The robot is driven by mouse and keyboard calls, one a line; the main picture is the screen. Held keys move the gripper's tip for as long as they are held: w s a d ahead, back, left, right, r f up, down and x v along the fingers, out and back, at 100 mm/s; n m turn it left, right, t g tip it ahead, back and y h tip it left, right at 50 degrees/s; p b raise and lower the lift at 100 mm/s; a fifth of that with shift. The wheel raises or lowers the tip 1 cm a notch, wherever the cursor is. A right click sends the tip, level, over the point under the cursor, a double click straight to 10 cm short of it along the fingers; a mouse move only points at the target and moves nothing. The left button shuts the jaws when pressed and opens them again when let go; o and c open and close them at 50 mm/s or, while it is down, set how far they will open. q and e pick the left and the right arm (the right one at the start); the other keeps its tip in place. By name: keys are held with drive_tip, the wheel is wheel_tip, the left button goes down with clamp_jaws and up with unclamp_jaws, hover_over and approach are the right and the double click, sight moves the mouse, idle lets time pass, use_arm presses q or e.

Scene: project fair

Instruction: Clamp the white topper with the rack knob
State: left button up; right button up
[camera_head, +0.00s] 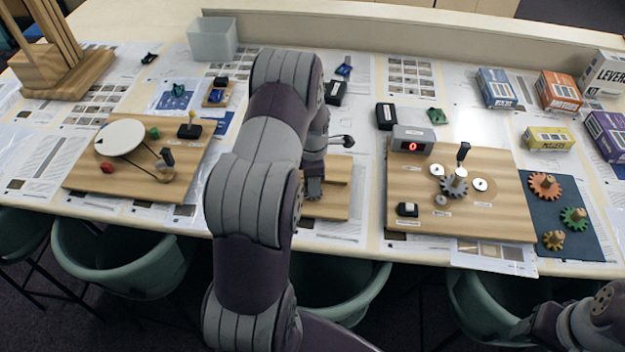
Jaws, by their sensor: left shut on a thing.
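My left arm comes up through the middle of the view and bends down over a small wooden board (335,200). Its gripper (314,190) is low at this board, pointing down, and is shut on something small. The fingers and arm hide most of what it holds, which seems to be the rack knob. I cannot make out the white topper; my arm covers the left part of this board. My right arm shows only at the bottom right corner, and its gripper is out of view.
A board with a white disc (120,137) lies to the left. A gear board (460,215) with a red-digit display box (412,145) stands to the right. Loose gears lie on a dark mat (590,245). Several small boxes stand at the back right. Green chairs line the table's front edge.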

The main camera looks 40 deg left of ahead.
use_arm(q)
drive_tip(key=shift+n, duration=2.2)
drive_tip(key=o, duration=1.1)
drive_tip(key=shift+c, duration=0.2)
drive_tip(key=shift+w+r+b, duration=0.1)
drive_tip(key=shift+r+b, duration=0.25)
drive_tip(key=shift+b, duration=0.05)
wheel_tip(320, 180, up, 12)
drive_tip(key=b, duration=0.2)
drive_tip(key=shift+b, duration=0.3)
